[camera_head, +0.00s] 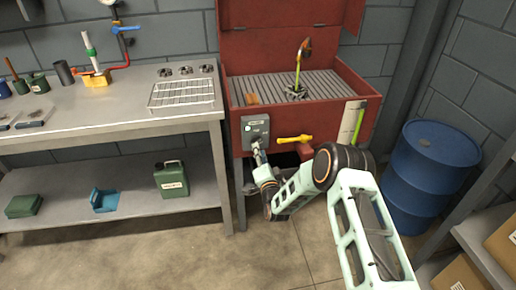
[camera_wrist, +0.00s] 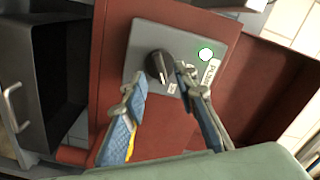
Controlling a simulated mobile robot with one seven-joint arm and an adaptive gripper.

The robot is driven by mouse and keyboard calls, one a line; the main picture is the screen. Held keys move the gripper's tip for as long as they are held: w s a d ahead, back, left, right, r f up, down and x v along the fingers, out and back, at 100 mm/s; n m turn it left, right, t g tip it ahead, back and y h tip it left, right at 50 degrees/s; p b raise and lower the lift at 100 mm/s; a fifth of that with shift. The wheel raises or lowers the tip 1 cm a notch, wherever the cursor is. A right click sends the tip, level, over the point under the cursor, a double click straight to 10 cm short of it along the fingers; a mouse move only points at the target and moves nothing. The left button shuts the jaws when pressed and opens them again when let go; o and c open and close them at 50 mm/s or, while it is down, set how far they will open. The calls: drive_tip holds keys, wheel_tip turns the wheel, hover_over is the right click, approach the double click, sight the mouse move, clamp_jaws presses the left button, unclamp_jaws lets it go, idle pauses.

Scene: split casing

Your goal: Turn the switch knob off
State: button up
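The switch knob (camera_wrist: 159,64) is black, on a grey switch box (camera_wrist: 150,35) with a lit green lamp (camera_wrist: 206,54) and a small white label. The box (camera_head: 262,122) is fixed to the front of a red washing cabinet (camera_head: 292,68). In the head view my gripper (camera_head: 256,148) is right at the box and hides the knob. In the wrist view my gripper (camera_wrist: 160,76) is open, with one finger on each side of the knob. The right finger is closer to it; I cannot tell whether it touches.
A yellow-handled valve (camera_head: 295,139) sticks out just right of the box. A metal workbench (camera_head: 120,124) stands to the left, with a green can (camera_head: 171,180) on its lower shelf. A blue barrel (camera_head: 428,172) stands at the right. Floor in front is clear.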

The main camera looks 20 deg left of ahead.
drive_tip(key=shift+x, duration=1.7)
clamp_jaws()
